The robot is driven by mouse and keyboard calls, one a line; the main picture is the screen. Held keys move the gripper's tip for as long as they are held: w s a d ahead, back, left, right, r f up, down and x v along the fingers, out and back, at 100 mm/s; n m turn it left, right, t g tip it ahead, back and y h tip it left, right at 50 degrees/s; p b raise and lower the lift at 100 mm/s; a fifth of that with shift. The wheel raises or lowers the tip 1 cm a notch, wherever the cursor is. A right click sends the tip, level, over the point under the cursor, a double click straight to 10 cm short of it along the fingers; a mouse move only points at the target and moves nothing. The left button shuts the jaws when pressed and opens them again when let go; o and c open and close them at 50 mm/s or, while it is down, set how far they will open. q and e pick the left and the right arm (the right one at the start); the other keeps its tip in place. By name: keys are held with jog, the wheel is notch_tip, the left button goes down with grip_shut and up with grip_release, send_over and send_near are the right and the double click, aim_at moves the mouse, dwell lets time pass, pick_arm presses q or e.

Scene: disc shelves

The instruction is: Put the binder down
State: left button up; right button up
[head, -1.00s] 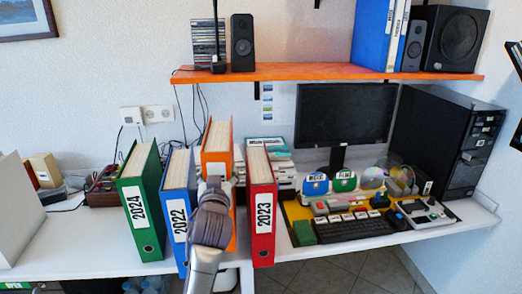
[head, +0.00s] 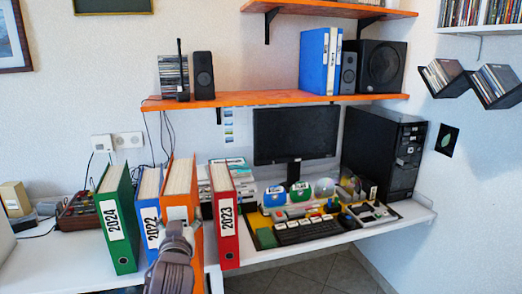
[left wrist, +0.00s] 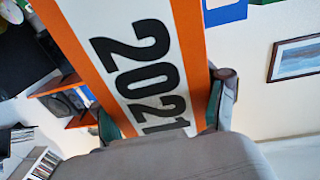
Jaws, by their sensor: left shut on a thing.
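The orange binder (head: 178,213) stands roughly upright in the head view, in front of the gap between the blue 2022 binder (head: 150,212) and the red 2023 binder (head: 225,225). My left gripper (head: 176,236) is shut on its spine. In the left wrist view the orange binder's label (left wrist: 140,60) reads 2021, and the fingers of my left gripper (left wrist: 166,110) lie along both sides of the spine. The orange binder's lower end is partly hidden by my gripper; I cannot tell whether it touches the desk. My right gripper is not in view.
The green 2024 binder (head: 119,225) stands left of the blue one on the white desk (head: 70,262). A tray with a keyboard (head: 305,229) and a monitor (head: 295,135) are to the right. An orange shelf (head: 270,98) runs above. The desk left of the green binder has free room.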

pick_arm(q)
jog(key=s+f+h, duration=0.1)
jog(key=s+f, duration=0.3)
jog(key=s, duration=0.5)
jog(key=s+f+m+h, duration=0.1)
jog(key=s+f, duration=0.3)
jog(key=s, duration=0.6)
jog(key=s+f+m+h, duration=0.1)
jog(key=s+f, duration=0.3)
jog(key=s, duration=0.5)
jog(key=shift+s+d+f+t, duration=0.25)
jog(key=shift+s+d+t, duration=0.05)
jog(key=shift+d, duration=0.05)
